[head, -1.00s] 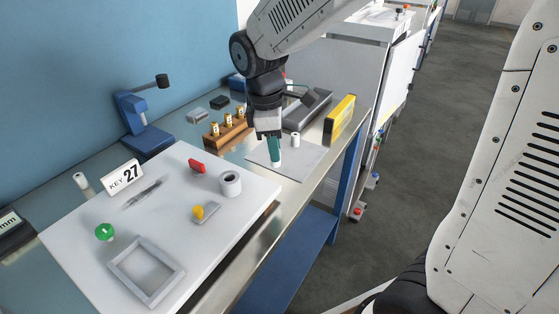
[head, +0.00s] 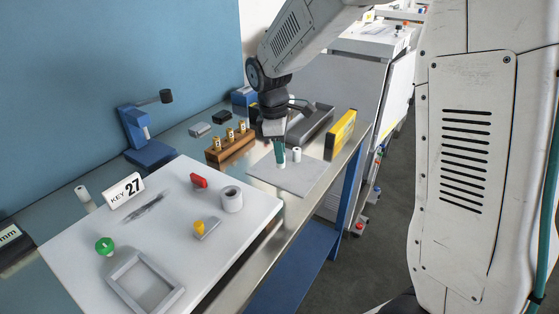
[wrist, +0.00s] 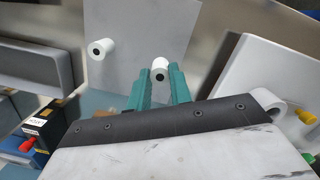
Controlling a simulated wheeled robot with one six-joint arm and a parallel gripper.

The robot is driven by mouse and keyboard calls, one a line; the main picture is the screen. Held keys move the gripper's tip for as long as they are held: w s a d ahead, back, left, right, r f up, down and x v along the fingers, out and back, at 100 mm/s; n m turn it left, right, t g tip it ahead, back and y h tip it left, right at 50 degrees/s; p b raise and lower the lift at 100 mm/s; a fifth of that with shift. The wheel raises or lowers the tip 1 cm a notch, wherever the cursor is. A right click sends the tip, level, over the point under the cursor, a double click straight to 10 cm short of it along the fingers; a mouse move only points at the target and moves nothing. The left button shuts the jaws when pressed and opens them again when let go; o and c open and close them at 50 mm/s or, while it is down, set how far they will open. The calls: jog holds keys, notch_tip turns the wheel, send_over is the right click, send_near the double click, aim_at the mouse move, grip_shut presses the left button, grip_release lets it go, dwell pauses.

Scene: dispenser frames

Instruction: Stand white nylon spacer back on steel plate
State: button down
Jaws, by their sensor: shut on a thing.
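My gripper (head: 280,155) has green fingers and is shut on a white nylon spacer (head: 282,165), which shows below the fingertips over the grey steel plate (head: 280,182). In the wrist view the held spacer (wrist: 160,66) sits between the two green fingers (wrist: 160,82), its dark bore facing the camera. I cannot tell whether its lower end touches the plate. A second white spacer (head: 297,155) stands upright on the plate, just right of the fingers. It also shows in the wrist view (wrist: 101,49), apart from the held one.
A wooden block with brass pieces (head: 231,149) is left of the plate. A grey tray (head: 311,127) lies behind and a yellow box (head: 341,131) stands at right. A white board (head: 100,240) with a white ring (head: 231,199) and small parts lies in front. The plate's front is bare.

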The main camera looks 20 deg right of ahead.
jog(key=shift+w+f, duration=0.15)
jog(key=shift+f, duration=1.65)
jog(key=c, duration=1.3)
grip_release()
jog(key=shift+f, duration=0.15)
notch_tip(320, 180, up, 12)
jog(key=a, duration=0.1)
jog(key=s+d+r+m, duration=0.2)
jog(key=s+r+m, duration=0.15)
jog(key=s, duration=0.25)
jog(key=s+m, duration=0.3)
jog(key=s, duration=0.5)
jog(key=s+d+m+t, duration=0.1)
jog(key=s+m, duration=0.2)
jog(key=s, duration=0.5)
jog(key=s+d+f+m+y, duration=0.1)
jog(key=s+m, duration=0.2)
jog(key=s, duration=0.5)
jog(key=shift+s+d+f+t, duration=0.1)
jog(key=shift+d+t, duration=0.05)
jog(key=shift+t, duration=0.25)
